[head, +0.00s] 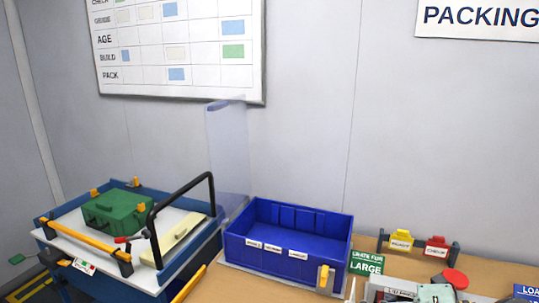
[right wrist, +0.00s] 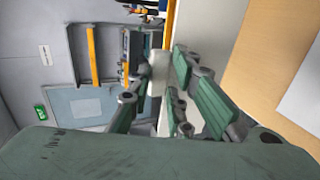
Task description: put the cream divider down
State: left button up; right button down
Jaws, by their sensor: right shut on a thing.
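My right gripper (right wrist: 160,88) shows in the right wrist view, its grey-green fingers closed on a pale, cream-coloured piece (right wrist: 158,62), which looks like the cream divider. The palm and fingers hide much of it. I cannot tell from this view whether it touches anything below. In the head view a long cream piece (head: 180,240) lies on the white top of a blue cart, partly behind a black handle. I cannot tell whether it is another divider. Neither gripper shows in the head view, and my left gripper is in no view.
A green case (head: 116,211) sits on the blue cart (head: 150,284). An empty-looking blue crate (head: 287,272) stands on the wooden bench (head: 237,284), with a clear upright panel (head: 228,150) behind.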

jog(key=s+d+f+m+t+h+b, duration=0.1)
jog(key=s+f+m+t+b, duration=0.1)
jog(key=s+f, duration=0.3)
jog(key=shift+s+d+f+t, duration=0.15)
jog(key=shift+d+f+t, duration=0.15)
jog(key=shift+d, duration=0.1)
